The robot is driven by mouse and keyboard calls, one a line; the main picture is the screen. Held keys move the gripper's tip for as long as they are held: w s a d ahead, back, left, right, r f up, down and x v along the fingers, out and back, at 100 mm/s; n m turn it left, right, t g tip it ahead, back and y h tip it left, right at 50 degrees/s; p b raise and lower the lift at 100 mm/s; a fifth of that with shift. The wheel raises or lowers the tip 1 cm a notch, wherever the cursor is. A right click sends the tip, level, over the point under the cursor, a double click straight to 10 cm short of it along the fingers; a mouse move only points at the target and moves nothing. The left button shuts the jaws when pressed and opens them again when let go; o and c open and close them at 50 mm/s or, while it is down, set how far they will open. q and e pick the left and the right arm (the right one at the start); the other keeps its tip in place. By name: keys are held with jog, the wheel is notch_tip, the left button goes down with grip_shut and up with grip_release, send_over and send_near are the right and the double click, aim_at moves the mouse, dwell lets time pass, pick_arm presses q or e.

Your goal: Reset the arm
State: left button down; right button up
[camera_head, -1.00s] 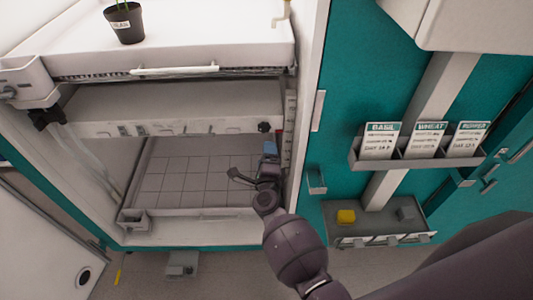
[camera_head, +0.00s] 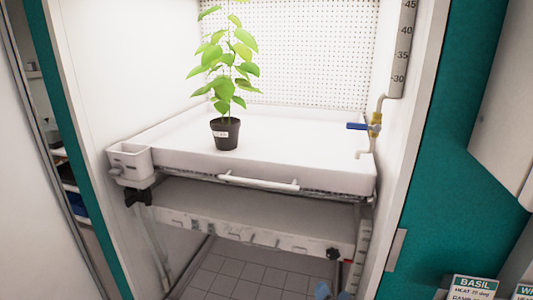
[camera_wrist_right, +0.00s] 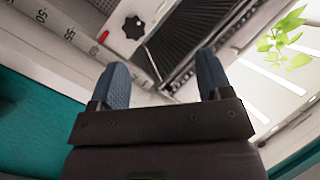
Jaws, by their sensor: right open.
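My right gripper (camera_wrist_right: 163,78) is open and empty in the right wrist view, its two blue fingertips set wide apart. A black knob (camera_wrist_right: 133,27) and a ruler strip (camera_wrist_right: 58,30) lie beyond the fingers, with no contact that I can make out. In the head view only blue tips of my right gripper (camera_head: 332,291) show at the bottom edge, below the shelf. My left gripper is in neither view.
A potted green plant (camera_head: 224,134) stands on the white chamber tray (camera_head: 290,150). A valve with a blue handle (camera_head: 357,126) is on the right wall. A white handle bar (camera_head: 258,183) runs along the tray front. A BASIL card (camera_head: 473,288) is at lower right.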

jog(key=s+d+f+n+g+h+b, duration=0.1)
jog(key=s+d+f, duration=0.4)
jog(key=s, duration=0.6)
jog(key=s+d+f+n+g+h+b, duration=0.1)
jog(key=s+d+f+n+g, duration=0.3)
jog(key=s, duration=0.7)
notch_tip(320, 180, down, 2)
jog(key=shift+s+d+f+n, duration=0.25)
jog(key=shift+s+d+n, duration=0.05)
jog(key=shift+d+n, duration=0.6)
